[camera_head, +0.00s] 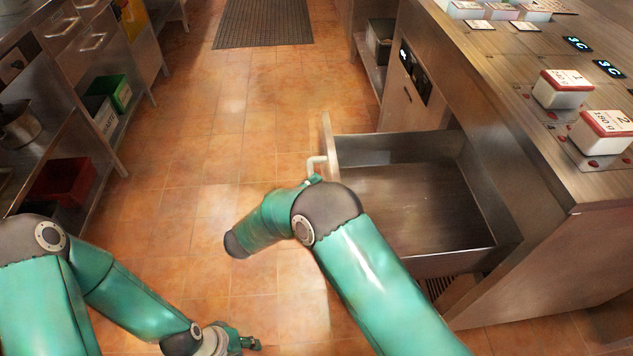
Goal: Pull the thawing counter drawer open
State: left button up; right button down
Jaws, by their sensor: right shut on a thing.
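The thawing counter drawer (410,210) is pulled well out of the steel counter on the right, and its empty metal interior shows. Its front panel (328,135) stands out over the floor, with a pale bar handle (317,162) on the outer side. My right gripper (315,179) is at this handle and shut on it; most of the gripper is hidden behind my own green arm. My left gripper (248,342) is low over the floor at the bottom of the view, away from the drawer. Its finger opening is too small to make out.
The steel counter (575,178) carries white, red-topped boxes (564,95) and small displays. Steel shelving on the left holds a green bin (115,92) and a red bin (65,182). The tiled aisle between is clear, with a dark mat (264,22) at the far end.

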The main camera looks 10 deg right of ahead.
jog(key=shift+s+f, duration=0.1)
jog(key=shift+f, duration=0.15)
jog(key=c, duration=1.1)
grip_release()
jog(key=shift+r, duration=0.1)
